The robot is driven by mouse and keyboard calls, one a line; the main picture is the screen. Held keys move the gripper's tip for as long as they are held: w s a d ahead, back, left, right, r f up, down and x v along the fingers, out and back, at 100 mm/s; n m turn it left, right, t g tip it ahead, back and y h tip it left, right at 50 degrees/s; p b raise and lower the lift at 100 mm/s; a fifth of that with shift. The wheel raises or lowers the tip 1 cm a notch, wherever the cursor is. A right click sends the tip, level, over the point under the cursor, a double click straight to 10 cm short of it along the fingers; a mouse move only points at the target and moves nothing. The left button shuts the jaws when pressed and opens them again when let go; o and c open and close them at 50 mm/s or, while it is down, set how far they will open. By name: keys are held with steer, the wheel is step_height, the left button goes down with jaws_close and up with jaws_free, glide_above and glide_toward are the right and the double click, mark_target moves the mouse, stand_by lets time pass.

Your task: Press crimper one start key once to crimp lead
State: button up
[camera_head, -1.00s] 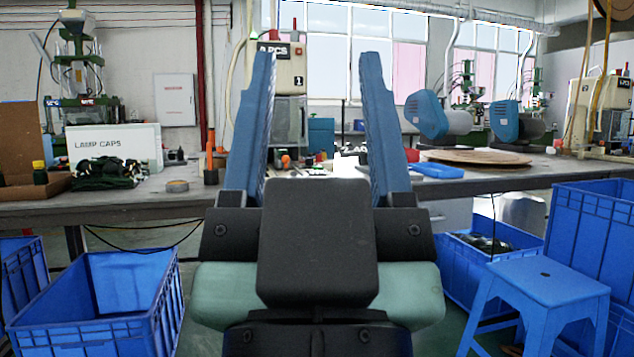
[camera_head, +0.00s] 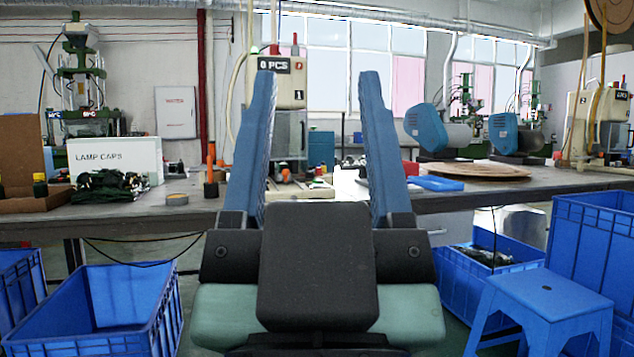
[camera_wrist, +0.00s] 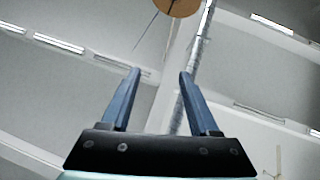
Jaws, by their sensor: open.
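Crimper one (camera_head: 290,92), a cream machine marked "1" with a "0 PCS" sign, stands on the bench straight ahead in the head view. A red part shows on its top, and a clear-sided working area is below. I cannot make out its start key or a lead; my fingers hide part of the machine. My gripper (camera_head: 316,80) is open and empty, its two blue fingers upright on either side of the machine as seen, well in front of the bench. In the wrist view my gripper (camera_wrist: 160,72) points at the ceiling, with nothing between the fingers.
The grey bench (camera_head: 120,222) runs across the view. Blue crates (camera_head: 100,310) and a blue stool (camera_head: 545,295) stand on the floor in front.

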jaws_close()
stand_by(1.7)
